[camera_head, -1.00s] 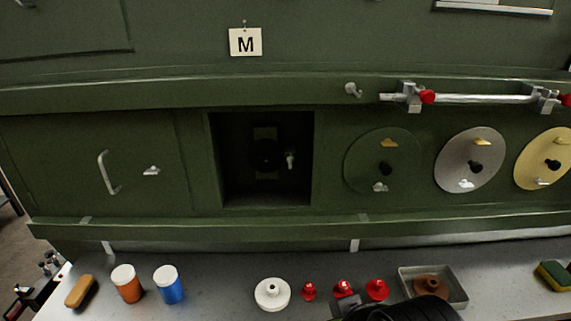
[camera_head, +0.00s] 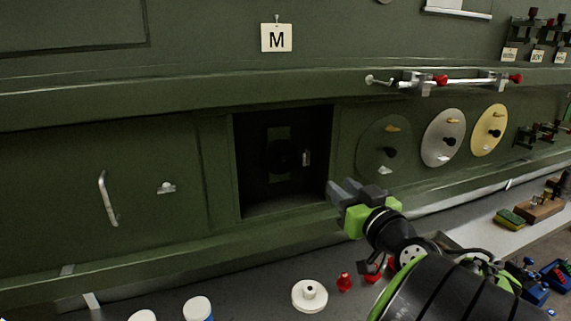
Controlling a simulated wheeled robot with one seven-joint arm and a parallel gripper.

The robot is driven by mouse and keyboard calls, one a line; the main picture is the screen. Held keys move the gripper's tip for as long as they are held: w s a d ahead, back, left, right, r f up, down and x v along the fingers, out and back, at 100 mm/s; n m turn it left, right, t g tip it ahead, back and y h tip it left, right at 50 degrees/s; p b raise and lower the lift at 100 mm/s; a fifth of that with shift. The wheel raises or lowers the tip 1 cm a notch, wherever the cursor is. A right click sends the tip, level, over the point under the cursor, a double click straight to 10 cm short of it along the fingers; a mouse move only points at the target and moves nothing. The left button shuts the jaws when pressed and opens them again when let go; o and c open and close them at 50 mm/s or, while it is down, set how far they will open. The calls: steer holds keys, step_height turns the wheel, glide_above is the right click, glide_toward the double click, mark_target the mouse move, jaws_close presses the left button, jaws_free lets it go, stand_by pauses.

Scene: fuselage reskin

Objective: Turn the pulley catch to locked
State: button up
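In the head view, a dark square recess (camera_head: 252,207) opens in the green panel. Inside it is a dark round part, dim and hard to make out, with a small pale upright lever (camera_head: 306,158) at its right, which looks like the pulley catch. No lock marking can be read there. My gripper (camera_head: 356,190) is in front of the panel, below and right of the recess. Its grey fingers look apart, with nothing seen between them, and it does not touch the lever.
Right of the recess are a green disc (camera_head: 372,133), a silver disc (camera_head: 430,125) and a yellow disc (camera_head: 480,120). A rail with red knobs (camera_head: 465,81) runs above. A white flanged part (camera_head: 310,296) and red pieces (camera_head: 344,282) lie on the bench below.

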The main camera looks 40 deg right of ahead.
mark_target(309, 158)
steer(key=p+x, duration=0.5)
steer(key=x, duration=1)
steer(key=shift+w+d, duration=0.15)
steer(key=shift+w, duration=0.1)
jaws_close()
